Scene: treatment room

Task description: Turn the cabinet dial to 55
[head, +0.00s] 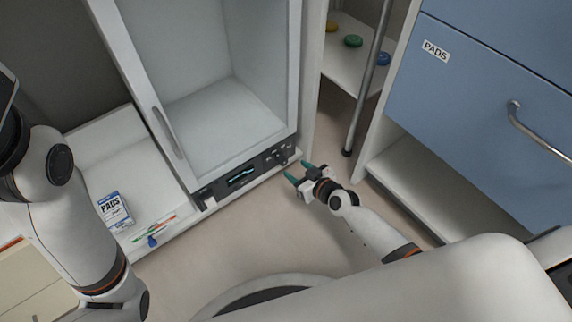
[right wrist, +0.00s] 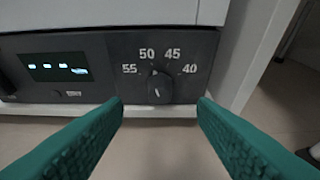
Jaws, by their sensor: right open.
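The cabinet dial (right wrist: 159,88) is a small dark knob on the black control panel, with 55, 50, 45 and 40 printed in an arc above it. It carries a pale mark, but I cannot tell for sure which number it points to. The dial is tiny in the head view (head: 281,156). My right gripper (head: 297,170) is open with teal fingers directed at the panel. In the right wrist view its fingertips (right wrist: 161,104) stand apart on either side of the dial, short of it and a little low. My left gripper is out of view; only its arm shows.
A lit display (right wrist: 58,67) sits left of the dial. A metal pole (head: 368,80) and blue drawers (head: 480,100) stand at right.

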